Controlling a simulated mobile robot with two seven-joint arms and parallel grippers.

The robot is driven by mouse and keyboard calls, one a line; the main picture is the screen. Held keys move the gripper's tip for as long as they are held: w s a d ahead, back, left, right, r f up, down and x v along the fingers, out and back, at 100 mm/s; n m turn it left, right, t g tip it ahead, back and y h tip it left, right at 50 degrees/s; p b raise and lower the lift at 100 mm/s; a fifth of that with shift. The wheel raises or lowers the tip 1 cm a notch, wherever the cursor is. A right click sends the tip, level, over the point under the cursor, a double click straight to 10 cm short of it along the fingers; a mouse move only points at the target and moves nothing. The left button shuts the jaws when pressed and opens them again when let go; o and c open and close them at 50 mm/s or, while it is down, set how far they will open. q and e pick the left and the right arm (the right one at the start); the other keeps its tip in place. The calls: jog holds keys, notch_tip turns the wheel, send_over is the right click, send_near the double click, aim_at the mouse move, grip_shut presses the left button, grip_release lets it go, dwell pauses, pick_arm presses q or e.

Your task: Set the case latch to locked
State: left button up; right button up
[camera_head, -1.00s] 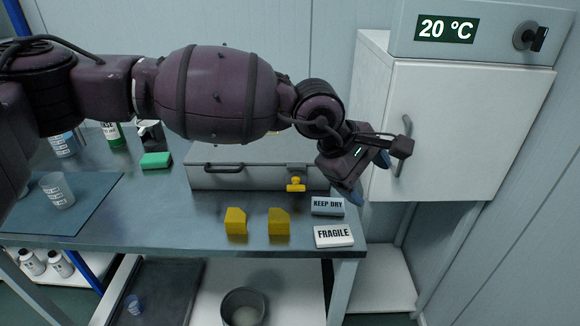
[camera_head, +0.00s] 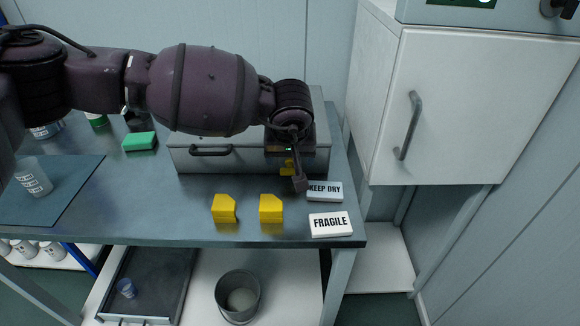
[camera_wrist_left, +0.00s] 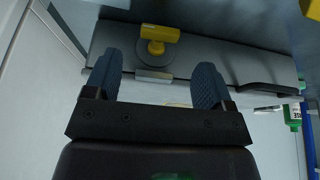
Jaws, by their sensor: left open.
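The grey case (camera_head: 240,158) lies on the bench with its dark handle (camera_head: 211,151) on the front face. Its yellow latch (camera_head: 287,167) is on the front right and is partly hidden by my left gripper (camera_head: 297,170). In the left wrist view the latch (camera_wrist_left: 159,34) has a T-shaped yellow knob on a round grey disc, beside a small metal plate (camera_wrist_left: 154,76). The open left gripper (camera_wrist_left: 156,84) has its two blue fingers apart, facing the case, with the latch just beyond the fingertips. I see no contact. My right gripper is not in view.
Two yellow blocks (camera_head: 224,209) and (camera_head: 271,209) stand in front of the case. The KEEP DRY label block (camera_head: 326,191) and FRAGILE block (camera_head: 331,224) lie close to the gripper. A green sponge (camera_head: 140,141) is left. A white cabinet (camera_head: 455,110) stands right.

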aim_at(290, 170)
pick_arm(q)
jog(key=b+x, duration=0.1)
jog(key=x, duration=0.4)
jog(key=shift+w+f, duration=0.1)
jog(key=shift+f, duration=0.05)
jog(key=c, duration=0.9)
